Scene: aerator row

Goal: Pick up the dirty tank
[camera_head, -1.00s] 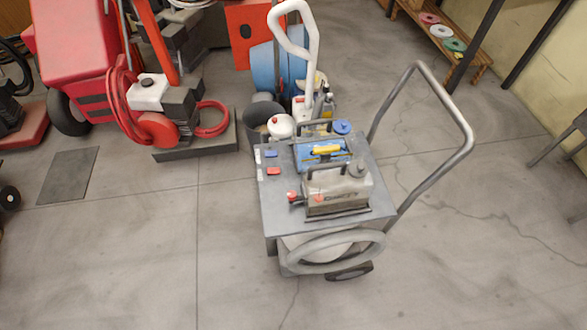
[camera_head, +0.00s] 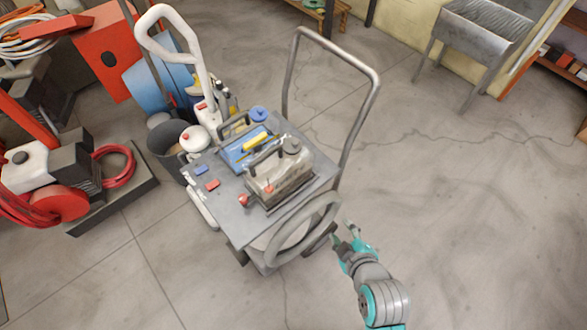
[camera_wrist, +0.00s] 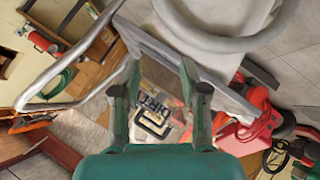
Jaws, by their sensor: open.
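The dirty tank (camera_head: 283,180), a grimy beige-grey box with a dark carrying handle, a cap on top and a red fitting, stands upright on the grey cart's top (camera_head: 232,213). In the wrist view the tank (camera_wrist: 160,82) shows between and beyond my fingers, with dark lettering on its face. My gripper (camera_head: 343,233) is open and empty, to the lower right of the tank and beside the cart's near right corner. It is apart from the tank. In the wrist view both green fingers (camera_wrist: 160,72) are spread.
A blue tank (camera_head: 240,152) with a yellow handle stands right behind the dirty tank. The cart's tubular push handle (camera_head: 368,110) rises at the right. Open floor (camera_head: 460,210) lies to the right.

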